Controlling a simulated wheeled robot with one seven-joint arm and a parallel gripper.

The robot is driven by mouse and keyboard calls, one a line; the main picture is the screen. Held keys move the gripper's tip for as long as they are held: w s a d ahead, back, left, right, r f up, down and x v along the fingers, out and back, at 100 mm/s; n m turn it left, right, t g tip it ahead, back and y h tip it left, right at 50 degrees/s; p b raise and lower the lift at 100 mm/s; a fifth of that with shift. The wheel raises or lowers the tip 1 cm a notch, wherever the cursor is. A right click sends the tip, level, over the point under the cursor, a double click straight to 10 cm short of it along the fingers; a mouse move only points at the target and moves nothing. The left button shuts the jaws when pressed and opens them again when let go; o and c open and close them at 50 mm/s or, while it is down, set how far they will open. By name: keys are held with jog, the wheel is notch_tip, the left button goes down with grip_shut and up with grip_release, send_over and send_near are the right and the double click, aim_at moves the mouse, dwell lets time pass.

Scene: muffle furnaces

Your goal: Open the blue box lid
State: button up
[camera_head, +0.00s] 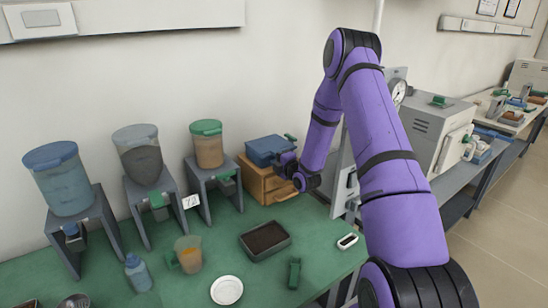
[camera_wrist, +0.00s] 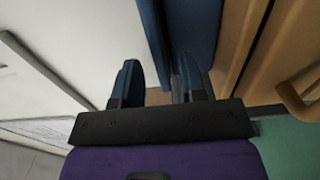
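The blue box (camera_head: 265,149) sits on a wooden drawer unit (camera_head: 258,180) at the back of the green table, and its top looks closed. In the head view my gripper (camera_head: 283,165) is at the box's right front side; its fingertips are small and partly hidden there. In the wrist view my gripper (camera_wrist: 160,85) has its two dark fingers apart. The blue box (camera_wrist: 185,30) fills the top middle, with its edge running toward the gap between the fingers. I cannot tell whether either finger touches the box.
A wooden handle (camera_wrist: 298,103) is at the right in the wrist view. Dispensers with a green lid (camera_head: 206,128) and a blue lid (camera_head: 50,155) stand left. A dark tray (camera_head: 265,240), a plate (camera_head: 227,290) and a beaker (camera_head: 189,254) occupy the table. A grey furnace (camera_head: 432,130) is right.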

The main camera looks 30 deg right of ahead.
jog(key=shift+w, duration=0.7)
grip_shut()
